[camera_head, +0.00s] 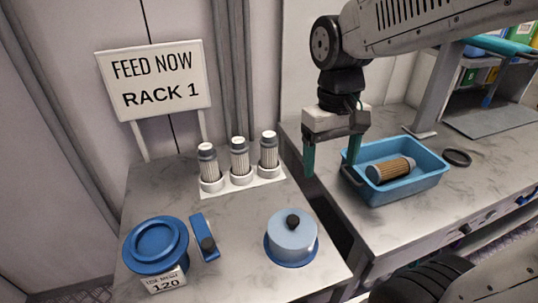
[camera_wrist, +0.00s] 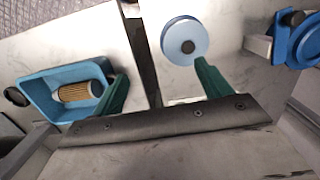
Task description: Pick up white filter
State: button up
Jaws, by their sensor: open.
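Three white filters with dark grey collars and white tops stand upright in a row in a white holder (camera_head: 242,187) on the left table: a left one (camera_head: 207,165), a middle one (camera_head: 240,161) and a right one (camera_head: 269,155). None can be made out in the wrist view. My gripper (camera_head: 331,165) is open and empty, its green fingers pointing down, to the right of the filters and above the gap between the tables. The wrist view shows its spread fingers (camera_wrist: 163,84) with nothing held between them.
A blue tray (camera_head: 432,173) holding a brown filter (camera_head: 390,170) sits on the right table, close to my gripper; a black ring (camera_head: 457,157) lies beyond it. A blue-lidded pot (camera_head: 291,242), a blue tool (camera_head: 205,238) and a blue container (camera_head: 155,246) stand in front of the filters.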

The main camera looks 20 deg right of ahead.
aim_at(270, 133)
jog(key=shift+n+t, duration=0.5)
jog(key=shift+n, duration=0.1)
jog(key=w+f, duration=0.3)
jog(key=w, duration=0.6)
jog(key=w+a+f, duration=0.1)
jog(key=w+f, duration=0.2)
jog(key=w, duration=0.7)
jog(key=w+a+f, duration=0.1)
jog(key=w+f, duration=0.2)
jog(key=w, duration=0.6)
jog(key=shift+w, duration=0.45)
jog(key=f, duration=0.7)
jog(key=shift+a+f, duration=0.2)
jog(key=shift+a, duration=0.05)
jog(key=c, duration=1.1)
